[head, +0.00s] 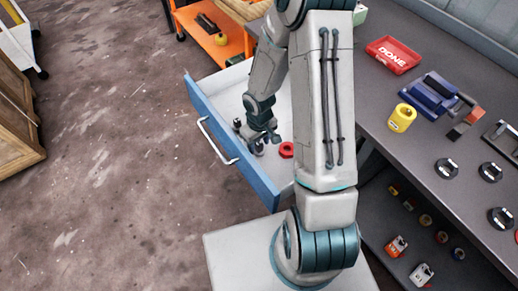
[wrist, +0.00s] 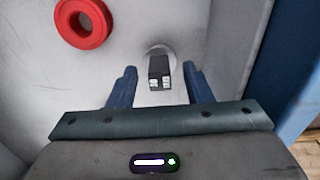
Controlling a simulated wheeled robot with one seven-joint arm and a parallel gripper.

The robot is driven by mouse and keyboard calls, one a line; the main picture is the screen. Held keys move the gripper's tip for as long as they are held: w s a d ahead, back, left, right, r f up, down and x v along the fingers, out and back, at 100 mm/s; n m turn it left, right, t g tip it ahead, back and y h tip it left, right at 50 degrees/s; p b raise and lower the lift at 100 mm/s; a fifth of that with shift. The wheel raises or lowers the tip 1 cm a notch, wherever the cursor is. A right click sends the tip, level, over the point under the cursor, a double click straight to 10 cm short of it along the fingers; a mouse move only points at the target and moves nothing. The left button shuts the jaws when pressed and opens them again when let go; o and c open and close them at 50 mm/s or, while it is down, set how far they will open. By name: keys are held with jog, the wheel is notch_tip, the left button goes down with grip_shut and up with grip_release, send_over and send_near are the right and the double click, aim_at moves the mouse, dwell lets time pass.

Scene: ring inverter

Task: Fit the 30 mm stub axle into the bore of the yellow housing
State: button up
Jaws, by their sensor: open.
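The yellow housing (head: 403,117) stands on the grey bench, its dark bore opening upward. My gripper (head: 264,137) is down inside the open drawer, far from the housing. In the wrist view my gripper (wrist: 159,80) is open, with a dark upright piece (wrist: 159,68) between its blue fingers. This piece has small white marks that I cannot read and a pale round part behind it; it may be the stub axle. A gap shows on each side of it. In the head view small grey parts (head: 258,149) lie by the fingers, partly hidden.
The drawer has a blue front (head: 240,152) and pale walls. A red ring (head: 287,150) lies in it, also seen in the wrist view (wrist: 83,23). On the bench are a red DONE tray (head: 393,54), a blue vise-like block (head: 428,96) and several dark round fixtures (head: 446,168).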

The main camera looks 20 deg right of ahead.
aim_at(260, 144)
jog(key=shift+f, duration=0.35)
grip_shut()
jog(key=shift+r, duration=0.15)
jog(key=shift+r+p, duration=0.75)
jog(key=shift+r, duration=0.05)
notch_tip(260, 144, up, 3)
jog(key=shift+s+r+p, duration=0.1)
jog(key=shift+p, duration=1.1)
jog(key=s+d+r+p, duration=0.1)
jog(key=s+r+p, duration=0.4)
jog(key=s+p, duration=0.5)
jog(key=shift+r+p, duration=0.35)
jog(key=shift+p, duration=0.05)
